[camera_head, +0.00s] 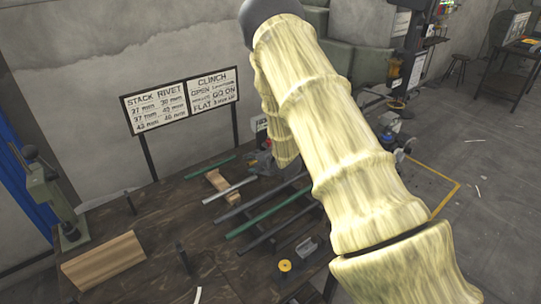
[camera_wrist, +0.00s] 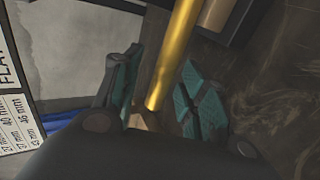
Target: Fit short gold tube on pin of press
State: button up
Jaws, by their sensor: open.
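In the wrist view a gold tube (camera_wrist: 174,52) runs from the top edge down between the two teal-padded fingers of my gripper (camera_wrist: 162,92). The fingers stand apart, and I cannot tell whether either touches the tube. The tube's upper end is out of frame, so its full length does not show. In the head view my arm covers much of the right side, and neither gripper nor tube can be made out clearly. A grey-green press (camera_head: 62,205) with a lever stands at the left of the bench. I cannot make out its pin.
Green and grey bars (camera_head: 268,212) lie across the dark bench (camera_head: 150,225). A wooden block (camera_head: 104,260) lies at the front left, near a dark upright peg (camera_head: 184,260). A small yellow ring (camera_head: 285,266) sits at the front. A two-panel sign (camera_head: 182,101) stands behind.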

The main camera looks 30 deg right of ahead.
grip_shut()
jog(key=shift+r, duration=0.1)
dwell(0.3)
